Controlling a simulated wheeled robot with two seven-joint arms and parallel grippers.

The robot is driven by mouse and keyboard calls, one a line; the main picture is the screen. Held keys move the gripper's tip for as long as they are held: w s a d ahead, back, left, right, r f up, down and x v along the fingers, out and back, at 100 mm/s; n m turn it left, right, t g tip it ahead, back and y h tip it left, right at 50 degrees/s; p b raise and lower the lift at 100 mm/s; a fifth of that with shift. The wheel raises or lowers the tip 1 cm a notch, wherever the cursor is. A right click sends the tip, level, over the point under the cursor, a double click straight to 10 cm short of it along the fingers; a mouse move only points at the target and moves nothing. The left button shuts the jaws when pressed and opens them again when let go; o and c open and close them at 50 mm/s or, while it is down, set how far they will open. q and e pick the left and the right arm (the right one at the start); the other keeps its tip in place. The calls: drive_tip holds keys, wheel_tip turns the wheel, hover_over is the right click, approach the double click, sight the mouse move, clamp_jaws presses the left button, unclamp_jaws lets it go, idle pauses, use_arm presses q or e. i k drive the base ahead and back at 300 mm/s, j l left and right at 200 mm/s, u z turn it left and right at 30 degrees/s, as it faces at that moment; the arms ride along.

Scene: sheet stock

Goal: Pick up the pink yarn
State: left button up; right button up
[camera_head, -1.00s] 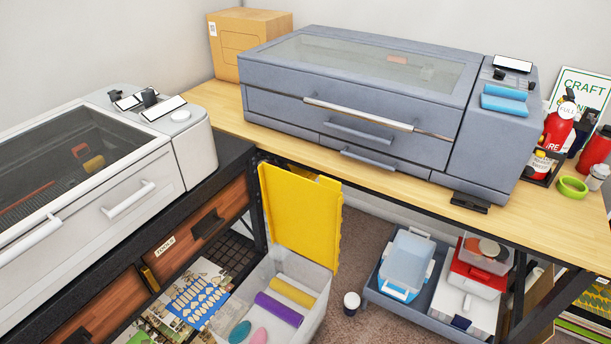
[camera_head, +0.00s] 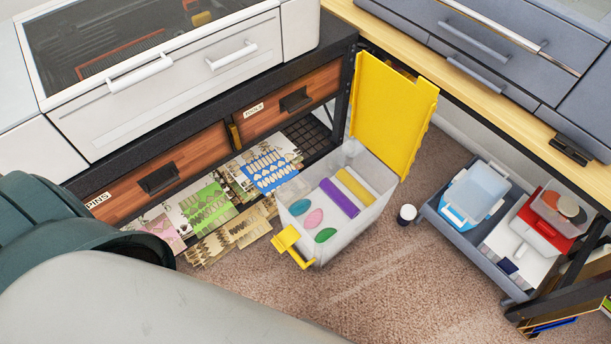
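The pink yarn (camera_head: 313,218) is a small pink oval lying in an open clear bin (camera_head: 349,225) on the carpet. A teal oval (camera_head: 300,207) lies to its left and a green oval (camera_head: 325,235) below it. A purple roll (camera_head: 339,198) and a yellow roll (camera_head: 355,187) lie farther back in the bin. The bin's yellow lid (camera_head: 391,112) stands open at the back, and a yellow latch (camera_head: 292,245) is at the front. My arm shows large at the lower left, but neither gripper is in view.
Sheets of cutouts (camera_head: 207,205) lie on the floor left of the bin, below wooden drawers (camera_head: 290,100). A grey tray (camera_head: 468,243) with boxes stands to the right. A small dark jar with a white lid (camera_head: 407,214) is beside the bin. Carpet in front is clear.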

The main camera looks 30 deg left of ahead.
sight(313, 219)
drive_tip(key=k+u, duration=0.2)
drive_tip(key=u, duration=0.15)
drive_tip(key=k+u, duration=0.3)
drive_tip(key=i+l, duration=0.05)
drive_tip(key=i, duration=0.05)
